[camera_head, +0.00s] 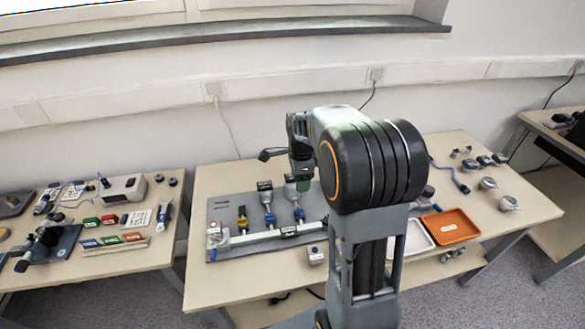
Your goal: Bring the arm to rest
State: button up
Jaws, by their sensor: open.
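My arm rises in the middle of the picture, with a large black joint in front. Its far end reaches over the middle table (205,262). My gripper (302,176) is partly hidden behind the arm and small in the picture. It points down above the back of the grey mat (222,207), close to a tool with a green part. I see nothing held in it, and I cannot tell whether it touches that tool.
Several upright tools, including a blue-based one (269,217), stand on the mat behind a pale bar (255,237). A white tray (418,238) and an orange tray (451,226) lie right of my arm. The left table holds a box (124,188) and small items.

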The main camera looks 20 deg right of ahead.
jog(key=s+a+r+n+t+p, duration=0.1)
jog(key=s+a+r+n, duration=0.3)
jog(key=s+n, duration=0.4)
jog(key=s+a+r+n+t+p, duration=0.2)
jog(key=s+a+r+n, duration=0.3)
jog(key=s+n, duration=0.3)
jog(key=shift+a+n+t+p, duration=0.3)
jog(key=shift+n+p, duration=0.1)
jog(key=shift+n, duration=1.9)
